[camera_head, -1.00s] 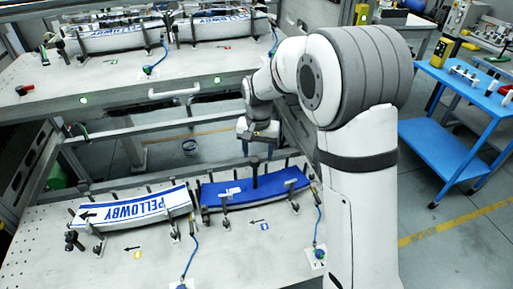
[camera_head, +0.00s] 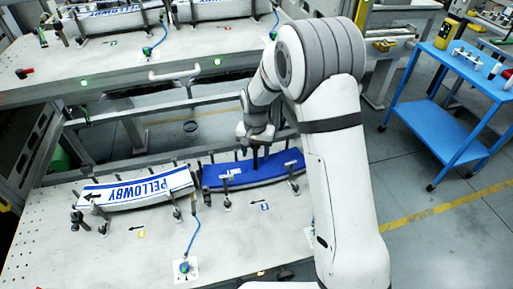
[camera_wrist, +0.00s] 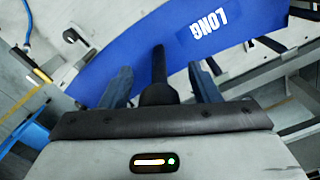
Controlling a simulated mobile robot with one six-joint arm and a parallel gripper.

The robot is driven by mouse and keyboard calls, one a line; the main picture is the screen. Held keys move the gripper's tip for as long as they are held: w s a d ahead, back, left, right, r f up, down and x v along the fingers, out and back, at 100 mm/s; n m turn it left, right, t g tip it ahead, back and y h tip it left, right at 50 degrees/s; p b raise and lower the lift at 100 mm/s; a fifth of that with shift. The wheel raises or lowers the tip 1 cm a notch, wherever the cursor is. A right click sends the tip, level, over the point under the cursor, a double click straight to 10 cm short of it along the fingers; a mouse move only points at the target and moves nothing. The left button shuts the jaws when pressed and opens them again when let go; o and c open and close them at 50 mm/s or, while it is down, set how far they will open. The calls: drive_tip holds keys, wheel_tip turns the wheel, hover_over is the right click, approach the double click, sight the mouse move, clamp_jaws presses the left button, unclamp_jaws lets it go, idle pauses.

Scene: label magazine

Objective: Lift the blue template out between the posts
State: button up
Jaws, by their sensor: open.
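The blue template (camera_head: 233,177) lies curved in the right-hand holder of the lower table, among grey and black posts (camera_head: 226,196). A black upright handle (camera_head: 254,160) stands at its middle. My gripper (camera_head: 257,142) is over the handle, pointing down. In the wrist view the blue template (camera_wrist: 140,50) carries upside-down white lettering that seems to read LONG. My gripper (camera_wrist: 161,74) is open there, with a blue-grey finger on either side of the black handle (camera_wrist: 158,66). Gaps show between the handle and both fingers. The template's right end is near my arm.
A white PELLOWBY strip (camera_head: 135,189) sits in the left-hand holder. A blue hose (camera_head: 194,235) runs to a green-topped button (camera_head: 184,268) in front. A blue cart (camera_head: 440,135) stands right.

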drive_tip(key=shift+c, duration=0.2)
clamp_jaws()
drive_tip(key=shift+r, duration=0.1)
drive_tip(key=shift+r, duration=0.1)
drive_tip(key=shift+w+a+r+p, duration=0.1)
drive_tip(key=shift+r+p, duration=0.25)
drive_tip(key=shift+r, duration=0.55)
drive_tip(key=shift+r+p, duration=3.25)
drive_tip(key=shift+r, duration=2.2)
